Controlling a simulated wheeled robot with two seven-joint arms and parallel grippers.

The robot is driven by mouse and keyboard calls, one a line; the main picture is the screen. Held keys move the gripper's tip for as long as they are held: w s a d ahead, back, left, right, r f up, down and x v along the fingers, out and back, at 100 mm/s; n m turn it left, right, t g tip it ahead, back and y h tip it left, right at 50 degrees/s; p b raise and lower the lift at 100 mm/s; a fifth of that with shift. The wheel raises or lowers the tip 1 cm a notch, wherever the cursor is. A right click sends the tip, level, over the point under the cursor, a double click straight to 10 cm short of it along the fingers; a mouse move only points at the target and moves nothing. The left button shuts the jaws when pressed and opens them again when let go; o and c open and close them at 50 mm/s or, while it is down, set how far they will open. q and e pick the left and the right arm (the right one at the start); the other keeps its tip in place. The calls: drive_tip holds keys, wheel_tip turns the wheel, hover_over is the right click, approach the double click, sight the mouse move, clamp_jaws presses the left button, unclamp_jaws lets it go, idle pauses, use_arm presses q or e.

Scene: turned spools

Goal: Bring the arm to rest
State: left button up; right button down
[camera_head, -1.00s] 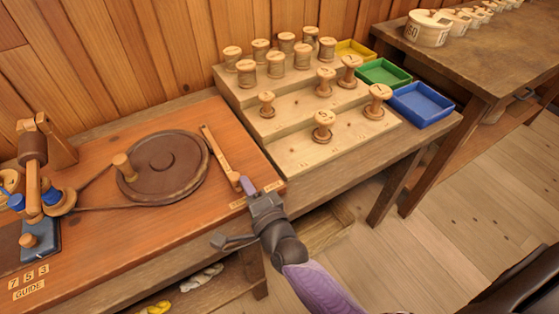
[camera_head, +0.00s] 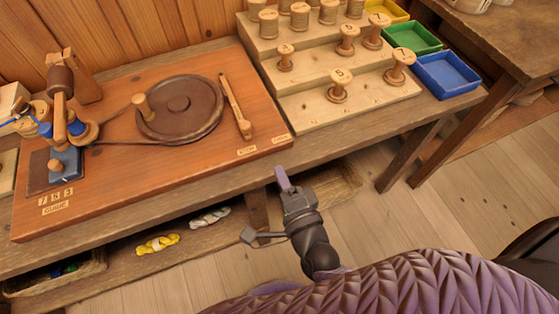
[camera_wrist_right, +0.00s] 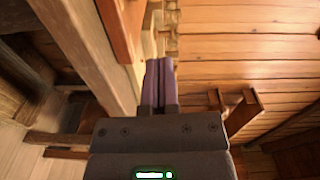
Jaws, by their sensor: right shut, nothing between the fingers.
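My right gripper (camera_head: 283,180) is in front of the workbench's front edge in the head view, below the board's right corner. It is apart from the bench and holds nothing. In the right wrist view its two purple fingers (camera_wrist_right: 159,82) lie side by side, shut. My left gripper is in neither view.
The orange board (camera_head: 200,165) carries a dark wheel (camera_head: 180,108), a wooden lever (camera_head: 236,107) and a winder. Stepped racks (camera_head: 310,100) hold several spools beside yellow, green and blue trays (camera_head: 450,75). A lower shelf (camera_head: 120,268) holds yellow and grey skeins. Open floor lies to the right.

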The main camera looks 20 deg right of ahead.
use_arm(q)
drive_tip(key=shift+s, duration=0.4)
use_arm(e)
drive_tip(key=s+d+f+n+g+h, duration=0.1)
drive_tip(key=s+d+n+g, duration=0.2)
drive_tip(key=s+n+g, duration=0.5)
drive_tip(key=s+d+f+n+g+h, duration=0.1)
drive_tip(key=s+d+n+g, duration=0.2)
drive_tip(key=s+n+g, duration=0.55)
wheel_tip(320, 180, down, 17)
drive_tip(key=s+n, duration=0.1)
drive_tip(key=n, duration=0.1)
drive_tip(key=s+d+f+g, duration=0.1)
drive_tip(key=s+d+f, duration=0.2)
drive_tip(key=s+f, duration=0.7)
drive_tip(key=s, duration=0.3)
drive_tip(key=shift+s+d, duration=0.2)
drive_tip(key=shift+d, duration=0.15)
